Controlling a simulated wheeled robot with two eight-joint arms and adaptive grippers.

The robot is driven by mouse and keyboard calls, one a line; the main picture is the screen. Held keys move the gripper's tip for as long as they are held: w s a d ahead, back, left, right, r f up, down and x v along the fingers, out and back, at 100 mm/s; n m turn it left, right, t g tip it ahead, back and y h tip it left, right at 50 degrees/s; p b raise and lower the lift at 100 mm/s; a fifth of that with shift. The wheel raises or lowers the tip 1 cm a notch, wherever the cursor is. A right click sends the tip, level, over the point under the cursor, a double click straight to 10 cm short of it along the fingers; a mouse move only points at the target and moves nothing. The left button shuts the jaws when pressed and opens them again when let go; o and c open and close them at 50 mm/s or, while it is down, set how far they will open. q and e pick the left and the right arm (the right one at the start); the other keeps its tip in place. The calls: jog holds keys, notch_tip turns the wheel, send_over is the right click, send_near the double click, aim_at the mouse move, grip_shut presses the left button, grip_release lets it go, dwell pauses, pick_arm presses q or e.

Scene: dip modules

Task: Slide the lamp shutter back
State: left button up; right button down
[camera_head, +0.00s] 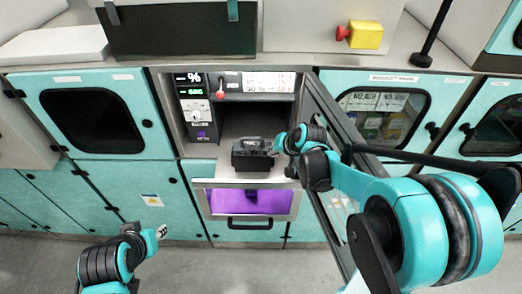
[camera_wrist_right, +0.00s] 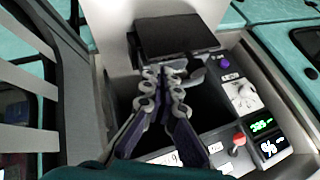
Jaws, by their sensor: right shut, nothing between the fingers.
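A black block (camera_head: 252,160) stands on the light floor of the open bay, above a glowing purple panel (camera_head: 240,201). It also shows as a dark flat-topped block (camera_wrist_right: 175,36) in the right wrist view. I cannot tell which part is the lamp shutter. My right gripper (camera_head: 278,146) is at the block's right side; its fingers (camera_wrist_right: 166,76) are shut and empty close to the block, and contact is unclear. My left gripper (camera_head: 162,231) is low at the left, away from the bay, its fingers too small to read.
A control panel (camera_head: 196,112) with a knob, displays and a red-tipped lever (camera_head: 220,88) lines the bay's left side. An open door (camera_head: 335,130) stands on the right, beside my right arm. A black handle (camera_head: 250,223) is below the purple panel. Floor in front is clear.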

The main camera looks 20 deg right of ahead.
jog(key=w+a, duration=0.1)
jog(key=w+a+f, duration=0.1)
jog(key=w+a, duration=0.1)
jog(key=shift+a+f+p, duration=0.1)
jog(key=shift+a+p, duration=0.2)
jog(key=shift+p, duration=0.1)
jog(key=w+a+b, duration=0.1)
jog(key=w+a, duration=0.1)
jog(key=a, duration=0.6)
jog(key=shift+b, duration=0.4)
jog(key=shift+w+d, duration=0.1)
